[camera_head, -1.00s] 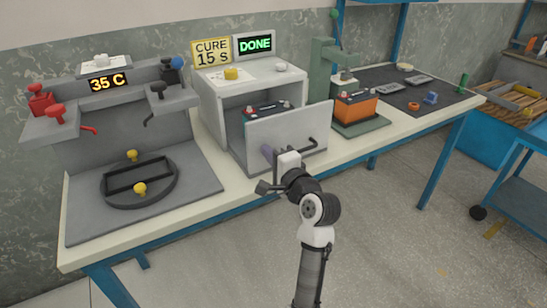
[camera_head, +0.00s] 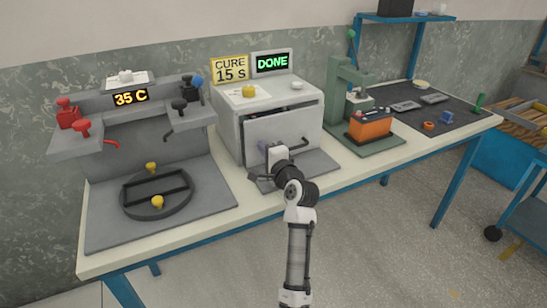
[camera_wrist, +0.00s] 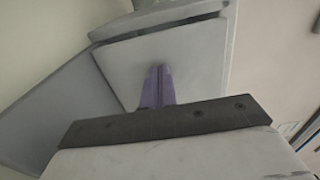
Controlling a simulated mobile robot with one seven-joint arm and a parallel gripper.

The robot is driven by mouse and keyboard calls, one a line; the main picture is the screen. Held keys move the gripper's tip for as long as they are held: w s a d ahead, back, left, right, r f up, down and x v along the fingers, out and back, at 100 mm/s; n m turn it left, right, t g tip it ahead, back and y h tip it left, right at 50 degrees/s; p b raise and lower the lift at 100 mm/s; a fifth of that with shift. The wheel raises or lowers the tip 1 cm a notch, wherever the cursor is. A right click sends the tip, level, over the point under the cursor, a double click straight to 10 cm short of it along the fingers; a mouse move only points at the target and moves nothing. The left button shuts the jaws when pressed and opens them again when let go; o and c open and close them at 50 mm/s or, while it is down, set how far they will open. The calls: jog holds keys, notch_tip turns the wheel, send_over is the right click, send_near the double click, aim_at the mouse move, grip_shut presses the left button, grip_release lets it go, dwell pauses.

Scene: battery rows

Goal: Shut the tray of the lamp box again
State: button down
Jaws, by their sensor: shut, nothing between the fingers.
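The lamp box (camera_head: 231,125) is a white box on the bench with a dark opening in front. Its tray front (camera_head: 292,126), a grey panel, stands almost flush in the opening, with a dark gap along its top edge. A dark handle (camera_head: 304,144) shows on the panel's right part. My gripper (camera_head: 263,149) is shut and empty, its purple fingers at the left part of the panel. In the wrist view the shut fingers (camera_wrist: 158,84) point at the tray front (camera_wrist: 190,58) and seem to touch it. The tray's inside is mostly hidden.
A DONE display (camera_head: 272,63) and a CURE 15 S sign (camera_head: 230,69) stand on the box. Left is a grey station with a round fixture (camera_head: 133,203). Right is a green press (camera_head: 343,95) with an orange battery (camera_head: 370,127). The floor in front is free.

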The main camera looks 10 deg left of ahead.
aim_at(259, 163)
jog(key=x, duration=0.4)
jog(key=shift+d+r, duration=0.1)
jog(key=shift+r, duration=0.2)
dwell(0.3)
